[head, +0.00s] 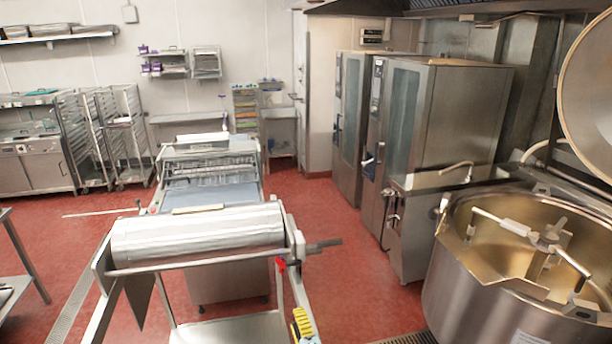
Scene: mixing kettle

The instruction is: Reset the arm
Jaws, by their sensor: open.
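My gripper and arm are not in view in the head view. The large steel mixing kettle (480,280) stands at the right edge of the picture. Its round lid (592,85) is raised, cut off by the right edge. Inside the open bowl, a metal stirrer (545,240) with several arms spans the opening. The inside of the bowl looks empty where I can see it, but its bottom is partly hidden.
A machine with a big metal roller (200,235) stands in the front middle. Tall steel ovens (440,120) stand behind the kettle. Rack trolleys (122,135) stand at the back left. Red floor (345,255) is clear between the roller machine and the ovens.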

